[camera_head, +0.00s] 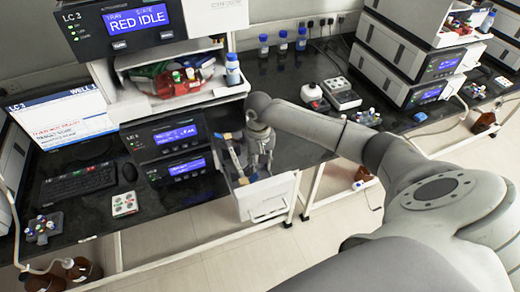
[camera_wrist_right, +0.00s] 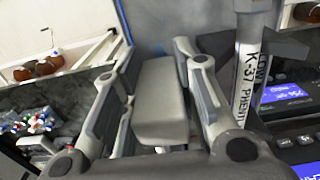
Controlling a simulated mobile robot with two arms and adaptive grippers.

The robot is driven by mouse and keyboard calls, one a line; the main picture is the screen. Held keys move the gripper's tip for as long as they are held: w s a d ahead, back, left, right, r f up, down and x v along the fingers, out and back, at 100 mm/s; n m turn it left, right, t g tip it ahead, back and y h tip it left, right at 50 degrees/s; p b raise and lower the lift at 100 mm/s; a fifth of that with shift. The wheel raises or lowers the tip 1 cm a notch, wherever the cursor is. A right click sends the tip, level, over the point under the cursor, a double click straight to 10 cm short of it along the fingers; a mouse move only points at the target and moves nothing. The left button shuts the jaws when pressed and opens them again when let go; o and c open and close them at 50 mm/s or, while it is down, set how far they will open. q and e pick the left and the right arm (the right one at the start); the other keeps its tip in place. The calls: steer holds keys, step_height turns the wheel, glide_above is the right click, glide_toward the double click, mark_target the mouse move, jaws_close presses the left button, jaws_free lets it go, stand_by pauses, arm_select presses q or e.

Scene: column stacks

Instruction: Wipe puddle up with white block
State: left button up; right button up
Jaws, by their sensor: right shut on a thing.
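My right gripper (camera_head: 258,165) reaches down into an open drawer (camera_head: 268,204) at the front of the black bench. In the right wrist view, its fingers (camera_wrist_right: 158,68) are on both sides of a pale, greyish-white block (camera_wrist_right: 160,108), which they hold. A white labelled column (camera_wrist_right: 248,75) reading "K-37" stands beside the right finger there. In the head view, the column (camera_head: 237,160) shows at the drawer's left side. I cannot make out a puddle; the arm and gripper hide part of the drawer. My left gripper is out of view.
An instrument stack (camera_head: 170,148) with blue displays stands just left of the drawer. A keyboard (camera_head: 78,184), mouse (camera_head: 129,172) and button pad (camera_head: 124,204) lie farther left. Blue-capped bottles (camera_head: 282,42) stand at the back. Brown bottles (camera_head: 84,270) are below the bench.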

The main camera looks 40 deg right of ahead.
steer(key=shift+w+d, duration=0.15)
steer(key=shift+w, duration=0.75)
steer(key=shift+s+a+f, duration=0.1)
steer(key=shift+s+a, duration=0.15)
steer(key=shift+s, duration=0.9)
steer(key=shift+s+a, duration=0.25)
steer(key=shift+s, duration=0.85)
steer(key=shift+w+d, duration=0.25)
steer(key=shift+w, duration=0.85)
steer(key=shift+w+d, duration=0.25)
steer(key=shift+w, duration=0.8)
steer(key=shift+s+a, duration=0.25)
steer(key=shift+s, duration=0.75)
steer(key=shift+s+a, duration=0.25)
steer(key=shift+s, duration=0.85)
steer(key=shift+w+d, duration=0.25)
steer(key=shift+w, duration=0.85)
steer(key=shift+w+d, duration=0.25)
steer(key=shift+w, duration=0.8)
steer(key=shift+s+a, duration=0.2)
steer(key=shift+s, duration=0.9)
steer(key=shift+s+a, duration=0.15)
steer(key=shift+s, duration=0.45)
steer(key=shift+s+a, duration=0.15)
steer(key=shift+s, duration=0.4)
steer(key=shift+w+d, duration=0.25)
steer(key=shift+w, duration=0.9)
steer(key=shift+w+d, duration=0.25)
steer(key=shift+w, duration=0.9)
